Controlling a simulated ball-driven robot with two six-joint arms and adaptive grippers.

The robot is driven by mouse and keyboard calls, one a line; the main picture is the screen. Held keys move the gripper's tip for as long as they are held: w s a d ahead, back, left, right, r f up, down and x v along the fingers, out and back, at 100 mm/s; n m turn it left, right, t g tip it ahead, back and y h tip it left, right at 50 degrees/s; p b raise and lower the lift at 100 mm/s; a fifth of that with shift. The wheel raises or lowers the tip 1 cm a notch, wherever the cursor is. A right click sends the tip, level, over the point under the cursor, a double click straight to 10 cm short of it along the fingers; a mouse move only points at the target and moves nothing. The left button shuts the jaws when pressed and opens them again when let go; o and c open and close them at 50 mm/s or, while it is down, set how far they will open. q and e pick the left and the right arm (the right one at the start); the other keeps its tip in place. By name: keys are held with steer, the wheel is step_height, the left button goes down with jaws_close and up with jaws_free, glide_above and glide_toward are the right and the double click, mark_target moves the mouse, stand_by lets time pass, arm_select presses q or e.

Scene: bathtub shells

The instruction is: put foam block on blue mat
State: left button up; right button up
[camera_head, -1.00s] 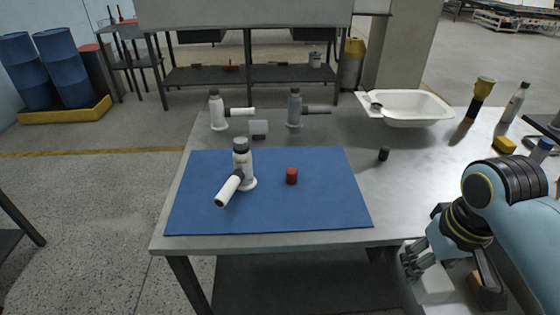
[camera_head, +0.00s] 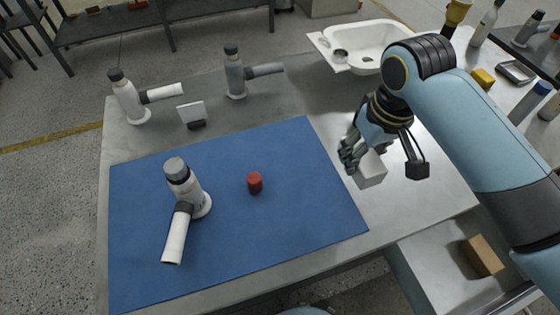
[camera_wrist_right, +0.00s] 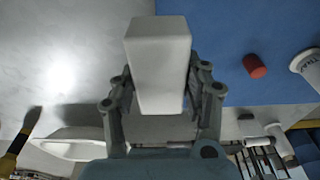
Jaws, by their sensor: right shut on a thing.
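The foam block, a white block (camera_head: 371,170), is held by my right gripper (camera_head: 356,158), raised above the steel table by the right edge of the blue mat (camera_head: 290,235). In the right wrist view the white block (camera_wrist_right: 160,60) sits between the two fingers of my right gripper (camera_wrist_right: 160,95), and the mat (camera_wrist_right: 225,40) lies to its right. On the mat stand a white and grey shower-like fitting (camera_head: 180,205) and a red cylinder (camera_head: 255,183). My left gripper is not in view.
A white tub shell (camera_head: 375,45) stands at the back. Two more fittings (camera_head: 135,100) (camera_head: 240,75) and a small card stand (camera_head: 193,115) are behind the mat. An open drawer (camera_head: 430,275) at front right holds a tan block (camera_head: 482,255). The mat's front right is clear.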

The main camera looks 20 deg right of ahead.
glide_above(303, 172)
steer(key=f, duration=0.6)
steer(key=shift+s+f, duration=0.2)
steer(key=shift+f, duration=0.1)
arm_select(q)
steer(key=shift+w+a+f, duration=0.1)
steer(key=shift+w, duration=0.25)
arm_select(e)
steer(key=shift+f, duration=2)
steer(key=shift+f, duration=0.15)
steer(key=o, duration=0.8)
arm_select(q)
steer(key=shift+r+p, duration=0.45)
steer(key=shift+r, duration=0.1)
arm_select(e)
steer(key=r, duration=0.4)
steer(key=s+r, duration=0.1)
steer(key=r, duration=0.7)
steer(key=shift+s+r, duration=0.15)
steer(key=shift+s, duration=0.1)
